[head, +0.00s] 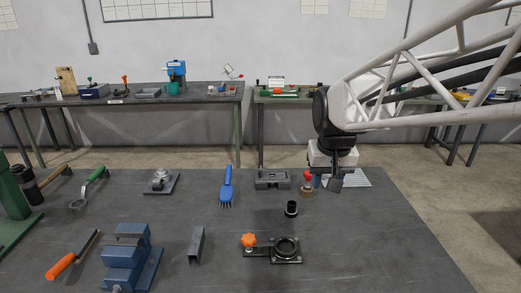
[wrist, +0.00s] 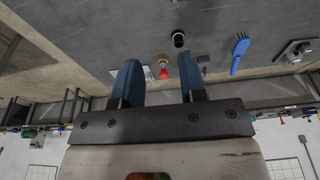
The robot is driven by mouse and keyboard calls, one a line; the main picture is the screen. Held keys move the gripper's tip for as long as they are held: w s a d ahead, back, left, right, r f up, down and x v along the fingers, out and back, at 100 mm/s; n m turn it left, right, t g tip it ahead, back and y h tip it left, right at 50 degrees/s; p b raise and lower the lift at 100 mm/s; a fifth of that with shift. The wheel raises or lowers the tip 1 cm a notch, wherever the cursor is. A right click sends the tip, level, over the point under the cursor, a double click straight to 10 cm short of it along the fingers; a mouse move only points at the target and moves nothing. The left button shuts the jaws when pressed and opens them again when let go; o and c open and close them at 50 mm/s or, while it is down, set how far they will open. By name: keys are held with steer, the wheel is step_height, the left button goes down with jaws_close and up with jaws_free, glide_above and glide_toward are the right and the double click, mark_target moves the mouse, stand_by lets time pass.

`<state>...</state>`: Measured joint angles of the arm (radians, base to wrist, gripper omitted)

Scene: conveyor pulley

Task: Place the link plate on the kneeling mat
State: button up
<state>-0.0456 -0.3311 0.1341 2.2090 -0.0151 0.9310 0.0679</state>
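I cannot pick out the link plate for certain. A flat black part (head: 286,259) with a ring and an orange knob (head: 249,240) lies near the bench's front middle. No kneeling mat is clearly seen; a dark patch (head: 500,228) on the floor at right may be a mat or a shadow. My gripper (head: 334,183) is above the far right of the bench, by a pale ridged sheet (head: 354,178). In the wrist view its two blue fingers (wrist: 160,80) are apart with nothing held. A red-topped part (wrist: 164,72) shows in the gap, beyond the fingers.
A black cylinder (head: 291,209), grey block (head: 272,180), blue brush (head: 227,187), grey channel (head: 197,245), blue vise (head: 128,260) and orange-handled tool (head: 62,265) stand or lie on the bench (head: 390,235). The bench's right front is clear.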

steer(key=w+a+f, duration=0.2)
steer(key=w+a, duration=0.1)
steer(key=w, duration=0.9)
steer(key=w+a+f, duration=0.2)
steer(key=w+a, duration=0.1)
steer(key=w, duration=1)
steer(key=shift+g, duration=0.4)
steer(key=w+a+f, duration=0.2)
steer(key=w+f, duration=0.2)
steer(key=w, duration=0.2)
steer(key=w+a+f, duration=0.3)
steer(key=w+f, duration=0.2)
steer(key=w, duration=0.2)
steer(key=w+a+f, duration=0.2)
steer(key=w+f, duration=0.2)
steer(key=w, duration=0.2)
steer(key=shift+w+a+f, duration=0.15)
steer(key=shift+w+a, duration=0.2)
steer(key=shift+a, duration=0.05)
steer(key=shift+w+a+f, duration=0.1)
steer(key=shift+w+f, duration=0.1)
steer(key=shift+f, duration=0.1)
steer(key=shift+w+f, duration=0.15)
steer(key=shift+f, duration=1.05)
steer(key=shift+f, duration=0.1)
